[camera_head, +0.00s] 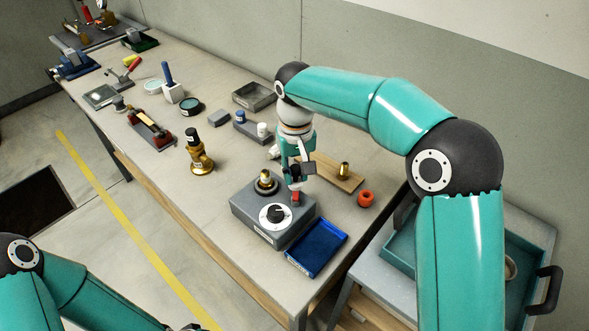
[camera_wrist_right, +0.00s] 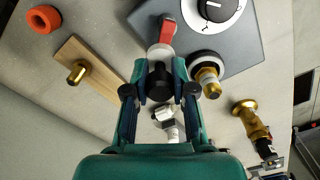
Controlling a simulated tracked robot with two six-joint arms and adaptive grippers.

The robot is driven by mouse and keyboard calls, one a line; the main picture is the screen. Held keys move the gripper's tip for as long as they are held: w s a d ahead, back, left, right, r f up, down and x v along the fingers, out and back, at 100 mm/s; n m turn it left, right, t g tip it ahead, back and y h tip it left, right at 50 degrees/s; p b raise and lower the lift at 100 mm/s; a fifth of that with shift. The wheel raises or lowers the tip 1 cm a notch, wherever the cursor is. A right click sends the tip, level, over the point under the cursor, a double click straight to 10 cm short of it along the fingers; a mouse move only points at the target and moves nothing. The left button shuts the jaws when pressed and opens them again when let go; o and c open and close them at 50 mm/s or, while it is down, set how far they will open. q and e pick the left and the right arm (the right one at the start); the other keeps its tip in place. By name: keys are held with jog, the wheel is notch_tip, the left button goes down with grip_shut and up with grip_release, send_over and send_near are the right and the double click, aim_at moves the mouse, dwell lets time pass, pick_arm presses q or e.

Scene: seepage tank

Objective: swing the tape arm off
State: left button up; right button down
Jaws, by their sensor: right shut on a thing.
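A grey unit (camera_head: 258,215) with a round dial (camera_head: 275,216) stands near the bench's front edge. A brass fitting (camera_head: 266,178) stands upright on it; it also shows in the right wrist view (camera_wrist_right: 208,82). A red lever-like part (camera_head: 295,197) is at the unit's back right, with a white disc (camera_wrist_right: 158,52) beside it in the wrist view. My right gripper (camera_wrist_right: 159,88) is shut on a black knob (camera_wrist_right: 159,80), apparently the tape arm's, beside the fitting. The fingers partly hide the arm.
A blue tray (camera_head: 317,248) lies right of the unit. A wooden board (camera_head: 335,177) with a brass piece and an orange ring (camera_head: 366,198) lie behind. A brass valve (camera_head: 199,155) stands to the left. Several tools are farther along the bench.

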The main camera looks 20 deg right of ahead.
jog(key=shift+w+d+r+m, duration=0.1)
jog(key=shift+r+m, duration=0.05)
jog(key=shift+m, duration=0.25)
jog(key=c, duration=0.9)
grip_release()
jog(key=shift+c, duration=0.2)
notch_tip(320, 180, up, 12)
jog(key=shift+f, duration=0.2)
